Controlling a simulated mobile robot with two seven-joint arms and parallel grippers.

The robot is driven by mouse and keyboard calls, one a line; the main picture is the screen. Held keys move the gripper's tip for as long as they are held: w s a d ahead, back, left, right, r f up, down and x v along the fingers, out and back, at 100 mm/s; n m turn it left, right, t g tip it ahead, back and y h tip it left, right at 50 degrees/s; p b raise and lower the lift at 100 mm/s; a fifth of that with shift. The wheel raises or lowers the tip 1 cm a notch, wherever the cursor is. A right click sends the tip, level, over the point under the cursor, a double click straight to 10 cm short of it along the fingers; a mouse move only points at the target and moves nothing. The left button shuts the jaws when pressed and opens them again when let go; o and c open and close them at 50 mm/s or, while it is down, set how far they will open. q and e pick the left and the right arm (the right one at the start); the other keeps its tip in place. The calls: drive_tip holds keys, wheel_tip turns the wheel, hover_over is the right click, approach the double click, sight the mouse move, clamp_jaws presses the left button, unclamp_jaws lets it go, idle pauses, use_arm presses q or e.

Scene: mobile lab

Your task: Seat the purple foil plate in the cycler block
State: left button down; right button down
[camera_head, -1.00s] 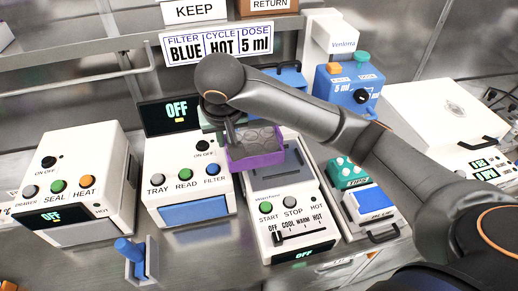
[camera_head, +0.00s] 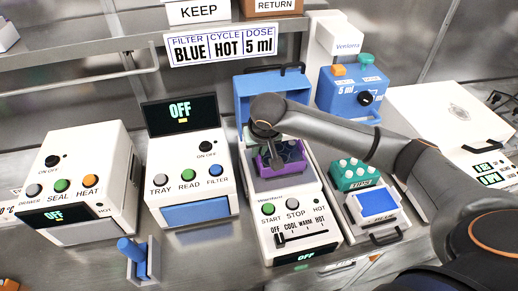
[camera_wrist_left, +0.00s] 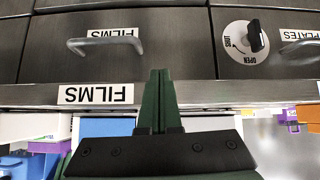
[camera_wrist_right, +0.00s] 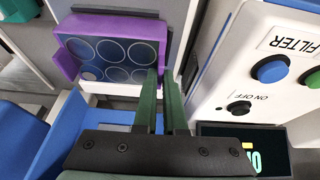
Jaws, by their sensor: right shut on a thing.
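The purple foil plate (camera_head: 291,166), with round wells on top, is at the cycler's block area in the head view. It also shows in the right wrist view (camera_wrist_right: 112,24). My right gripper (camera_wrist_right: 164,80) is shut on the plate's edge; in the head view the gripper (camera_head: 270,145) is at the plate's left side, partly hidden by my arm. The white cycler (camera_head: 262,208) has its blue lid (camera_head: 250,88) raised behind the plate. I cannot tell whether the plate touches the block. My left gripper (camera_wrist_left: 158,85) is shut and empty, before the drawers.
A white reader (camera_head: 190,180) stands left of the cycler, and a sealer (camera_head: 85,180) further left. A green rack of tips (camera_head: 352,174) is at the right. The blue dispenser (camera_head: 348,95) stands behind. A blue-handled item (camera_head: 133,252) is at the front.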

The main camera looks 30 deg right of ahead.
drive_tip(key=shift+f, duration=0.15)
drive_tip(key=c, duration=1)
unclamp_jaws()
drive_tip(key=v, duration=1.2)
drive_tip(key=shift+s, duration=0.1)
